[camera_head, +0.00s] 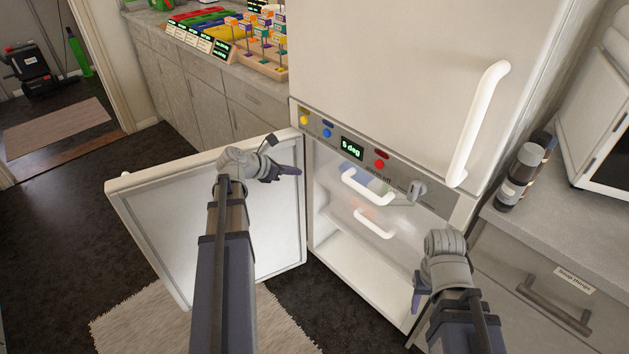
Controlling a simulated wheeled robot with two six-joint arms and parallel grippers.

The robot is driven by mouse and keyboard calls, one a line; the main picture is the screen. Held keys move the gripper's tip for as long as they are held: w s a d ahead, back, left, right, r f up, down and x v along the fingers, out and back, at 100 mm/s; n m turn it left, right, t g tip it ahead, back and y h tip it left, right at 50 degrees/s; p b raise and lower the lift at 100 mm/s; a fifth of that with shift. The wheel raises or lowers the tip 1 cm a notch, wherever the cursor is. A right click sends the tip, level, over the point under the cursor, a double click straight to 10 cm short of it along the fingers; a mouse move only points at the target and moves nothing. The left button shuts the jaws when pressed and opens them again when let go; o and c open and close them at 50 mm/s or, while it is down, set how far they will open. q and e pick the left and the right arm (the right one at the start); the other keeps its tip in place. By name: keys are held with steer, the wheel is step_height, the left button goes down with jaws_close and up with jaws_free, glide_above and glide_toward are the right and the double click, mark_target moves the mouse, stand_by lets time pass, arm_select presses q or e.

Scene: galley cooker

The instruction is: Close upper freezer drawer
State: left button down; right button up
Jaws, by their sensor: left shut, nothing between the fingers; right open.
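The freezer compartment (347,265) is open below the control panel, with its door (283,235) swung out to the left. Inside are two see-through drawers with white handles, one above the other. The upper drawer's handle (366,188) is just under the panel, with blue things showing behind it. The lower drawer's handle (373,224) is below. How far the upper drawer sticks out is hard to tell. My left gripper (296,170) is shut and empty, left of the upper handle and apart from it. My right gripper (418,300) is open, low at the compartment's right side, touching no handle.
The control panel (400,182) has coloured buttons and a knob. The closed upper door has a long white handle (480,120). A counter with dark bottles (523,175) stands at right, above a drawer handle (553,303). A rug (120,325) lies beneath the open door.

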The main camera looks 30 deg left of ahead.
mark_target(330, 169)
arm_select(q)
steer(key=s+f+t+h+b, duration=0.2)
steer(key=s+f+t+b, duration=0.35)
steer(key=b, duration=1.05)
steer(key=shift+t, duration=0.65)
steer(key=x, duration=1.5)
steer(key=shift+w+d+f, duration=0.2)
steer(key=shift+w+f, duration=0.05)
steer(key=shift+w, duration=0.05)
arm_select(e)
step_height(330, 169, down, 19)
